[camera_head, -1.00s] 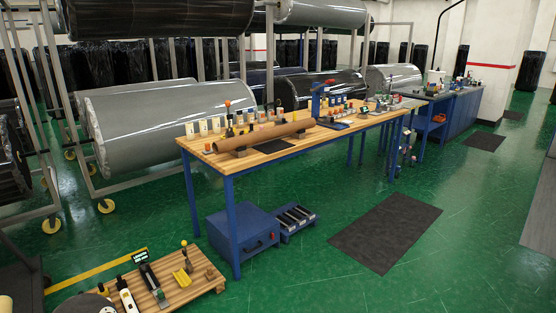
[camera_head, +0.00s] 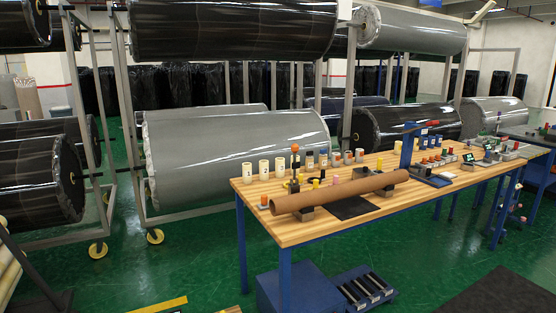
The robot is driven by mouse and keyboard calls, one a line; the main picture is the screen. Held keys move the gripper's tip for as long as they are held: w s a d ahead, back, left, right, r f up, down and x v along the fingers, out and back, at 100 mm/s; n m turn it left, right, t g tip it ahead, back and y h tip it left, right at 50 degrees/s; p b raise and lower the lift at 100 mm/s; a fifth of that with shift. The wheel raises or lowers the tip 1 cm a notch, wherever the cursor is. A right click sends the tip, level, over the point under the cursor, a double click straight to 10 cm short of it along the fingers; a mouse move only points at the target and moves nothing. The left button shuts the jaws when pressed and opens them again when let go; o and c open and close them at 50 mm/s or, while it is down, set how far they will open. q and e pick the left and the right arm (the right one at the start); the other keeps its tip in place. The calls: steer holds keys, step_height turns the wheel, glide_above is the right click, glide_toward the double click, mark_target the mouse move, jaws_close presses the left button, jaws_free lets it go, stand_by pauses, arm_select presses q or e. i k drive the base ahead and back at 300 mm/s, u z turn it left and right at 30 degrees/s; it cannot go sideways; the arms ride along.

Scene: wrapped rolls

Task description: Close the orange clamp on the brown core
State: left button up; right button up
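The brown core (camera_head: 345,192) is a long tube lying along the front of the wooden workbench (camera_head: 325,222). It rests on small dark supports, its open end facing left. Behind its left half stands a dark upright device with an orange tip (camera_head: 295,148), possibly the orange clamp; at this distance I cannot tell whether it is open or closed, or whether it touches the core. A small orange-topped piece (camera_head: 264,201) stands near the bench's left corner. Neither of my grippers is in view.
Pale cylinders (camera_head: 264,169) and several small items line the bench's back. A blue cabinet (camera_head: 300,290) and a roller unit (camera_head: 362,288) sit below it. Racks of large wrapped rolls (camera_head: 235,150) stand behind. Green floor is open to the bench's left.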

mark_target(294, 148)
steer(key=z, duration=0.1)
steer(key=k, duration=0.55)
steer(key=z, duration=0.4)
steer(key=i, duration=1.85)
steer(key=u, duration=0.3)
